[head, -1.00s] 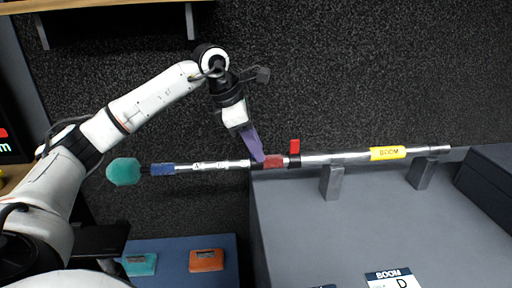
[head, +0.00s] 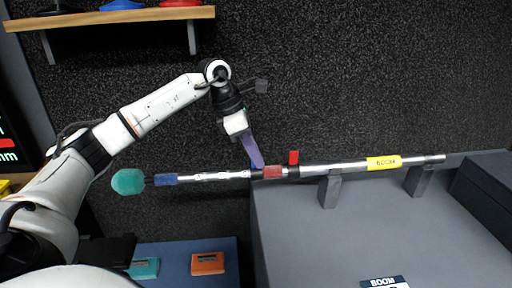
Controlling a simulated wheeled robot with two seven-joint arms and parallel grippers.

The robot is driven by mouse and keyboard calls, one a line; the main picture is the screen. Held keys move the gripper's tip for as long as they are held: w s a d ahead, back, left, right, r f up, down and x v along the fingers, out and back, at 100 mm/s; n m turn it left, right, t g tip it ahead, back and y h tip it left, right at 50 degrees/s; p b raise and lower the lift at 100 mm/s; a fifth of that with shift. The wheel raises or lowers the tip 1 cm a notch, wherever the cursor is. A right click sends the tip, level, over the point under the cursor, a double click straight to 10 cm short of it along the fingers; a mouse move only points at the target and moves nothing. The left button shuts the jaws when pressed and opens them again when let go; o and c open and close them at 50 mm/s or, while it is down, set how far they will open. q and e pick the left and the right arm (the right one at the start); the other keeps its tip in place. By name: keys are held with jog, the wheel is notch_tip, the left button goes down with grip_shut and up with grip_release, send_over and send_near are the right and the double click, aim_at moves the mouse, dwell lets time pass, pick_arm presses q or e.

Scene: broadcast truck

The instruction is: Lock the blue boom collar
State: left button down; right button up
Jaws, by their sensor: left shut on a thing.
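The boom pole (head: 335,167) lies across the view, with a teal foam head (head: 128,182) at its left end. A blue band (head: 166,179) sits close to the foam. A red band (head: 272,172) is near the middle, with a red lever (head: 293,157) standing up just right of it. My left gripper (head: 257,163) reaches the pole just left of the red band. Its purple fingers are shut, and a small blue part shows at their tips. The fingers hide most of this part, so its position is unclear. My right gripper is out of view.
Two grey supports (head: 330,190) hold the pole's right part above a grey case top (head: 350,235). A yellow label (head: 384,163) is on the pole. A wooden shelf (head: 120,17) is above left. Teal and orange boxes (head: 207,263) lie on a blue surface below.

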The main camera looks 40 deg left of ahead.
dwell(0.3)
pick_arm(q)
jog(key=shift+r, duration=0.1)
jog(key=c, duration=1.9)
grip_release()
jog(key=v, duration=1)
jog(key=shift+a, duration=0.15)
